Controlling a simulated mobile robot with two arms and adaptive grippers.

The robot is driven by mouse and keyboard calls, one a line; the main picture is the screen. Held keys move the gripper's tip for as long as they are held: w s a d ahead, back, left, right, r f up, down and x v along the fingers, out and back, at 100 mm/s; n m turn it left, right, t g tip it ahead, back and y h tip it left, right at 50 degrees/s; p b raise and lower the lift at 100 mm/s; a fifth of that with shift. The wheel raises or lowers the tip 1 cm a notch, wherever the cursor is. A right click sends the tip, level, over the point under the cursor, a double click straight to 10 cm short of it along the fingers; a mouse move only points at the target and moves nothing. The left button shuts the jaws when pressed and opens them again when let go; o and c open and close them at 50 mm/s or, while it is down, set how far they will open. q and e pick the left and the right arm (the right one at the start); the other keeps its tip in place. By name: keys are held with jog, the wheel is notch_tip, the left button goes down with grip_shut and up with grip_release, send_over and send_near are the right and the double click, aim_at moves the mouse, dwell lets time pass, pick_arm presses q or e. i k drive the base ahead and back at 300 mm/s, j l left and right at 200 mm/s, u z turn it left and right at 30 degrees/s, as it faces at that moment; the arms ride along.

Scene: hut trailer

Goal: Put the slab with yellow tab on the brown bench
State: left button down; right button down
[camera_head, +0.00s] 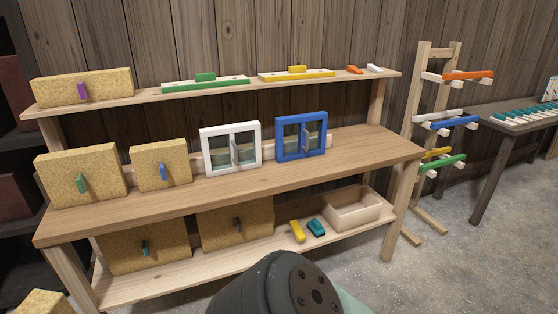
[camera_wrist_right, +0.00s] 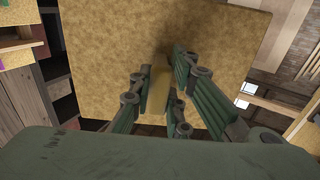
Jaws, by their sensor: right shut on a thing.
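In the right wrist view my right gripper (camera_wrist_right: 165,88) is shut on the yellowish tab (camera_wrist_right: 156,85) of a tan, cork-like slab (camera_wrist_right: 105,50). The slab's broad face fills much of that view, close in front of the fingers. I cannot make out the held slab in the head view. A brown wooden bench (camera_head: 330,165) with a shelf above and one below stands in the head view. Bare room shows on its top at the right. My left gripper is not in view.
The bench top holds slabs with green (camera_head: 82,170) and blue (camera_head: 161,165) tabs, a white frame (camera_head: 230,128) and a blue frame (camera_head: 302,117). More slabs and a wooden tray (camera_head: 355,218) are below. A rack (camera_head: 408,150) and a dark table (camera_head: 480,125) stand right.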

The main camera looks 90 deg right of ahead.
aim_at(378, 148)
jog(key=l+z, duration=0.3)
jog(key=z, duration=0.15)
jog(key=l+z, duration=0.7)
jog(key=z, duration=0.15)
jog(key=l+z, duration=0.3)
jog(key=z, duration=0.15)
jog(key=i+l+z, duration=0.2)
jog(key=z, duration=0.2)
jog(key=i+l+z, duration=0.3)
jog(key=i+l, duration=0.55)
jog(key=l, duration=0.15)
jog(key=i+l+z, duration=0.35)
jog(key=i+l, duration=0.4)
jog(key=i, duration=0.2)
